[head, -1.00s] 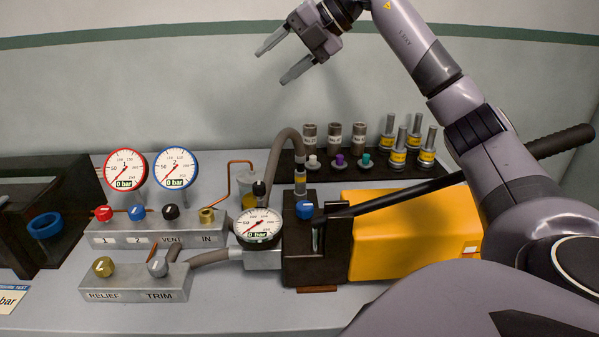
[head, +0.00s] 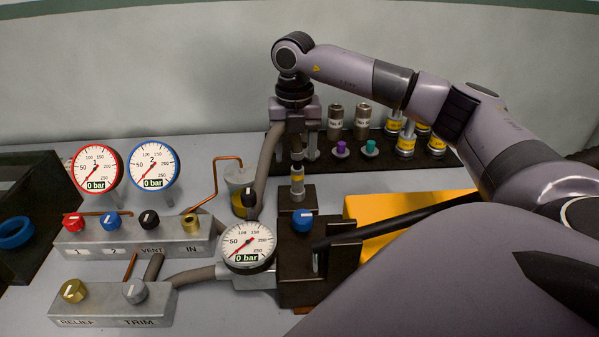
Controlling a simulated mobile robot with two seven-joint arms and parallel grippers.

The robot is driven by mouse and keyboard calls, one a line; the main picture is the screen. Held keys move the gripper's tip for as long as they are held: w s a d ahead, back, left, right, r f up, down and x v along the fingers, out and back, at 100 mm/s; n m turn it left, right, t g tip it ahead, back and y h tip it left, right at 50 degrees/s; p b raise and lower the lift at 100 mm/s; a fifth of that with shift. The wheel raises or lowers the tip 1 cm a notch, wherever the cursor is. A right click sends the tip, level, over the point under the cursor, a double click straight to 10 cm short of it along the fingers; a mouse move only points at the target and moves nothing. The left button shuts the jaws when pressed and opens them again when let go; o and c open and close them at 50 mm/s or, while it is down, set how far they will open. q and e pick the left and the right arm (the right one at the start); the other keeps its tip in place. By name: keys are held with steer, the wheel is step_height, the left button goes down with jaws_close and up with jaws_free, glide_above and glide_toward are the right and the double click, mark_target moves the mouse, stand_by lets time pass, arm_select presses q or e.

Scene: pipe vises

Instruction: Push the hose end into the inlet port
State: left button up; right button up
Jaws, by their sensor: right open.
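The grey hose (head: 263,168) arches up beside the pump block. The gripper hides the top of the arch. The brass inlet port (head: 190,222), above the label IN, is on the right end of the grey manifold (head: 128,240), left of the hose. My left gripper is not in view.
Two gauges (head: 96,168) (head: 154,166) stand behind the manifold, and a third (head: 248,244) is in front of the hose. A bent copper pipe (head: 213,182) rises near the inlet port. A rack (head: 408,157) of fittings is behind. A black lever (head: 390,229) crosses the yellow housing (head: 372,207).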

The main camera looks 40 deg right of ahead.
mark_target(298, 168)
steer(key=f, duration=0.3)
steer(key=f+p, duration=0.1)
steer(key=shift+s+d+f, duration=0.1)
steer(key=shift+s+f, duration=0.15)
steer(key=shift+f, duration=0.7)
steer(key=shift+w, duration=0.1)
jaws_close()
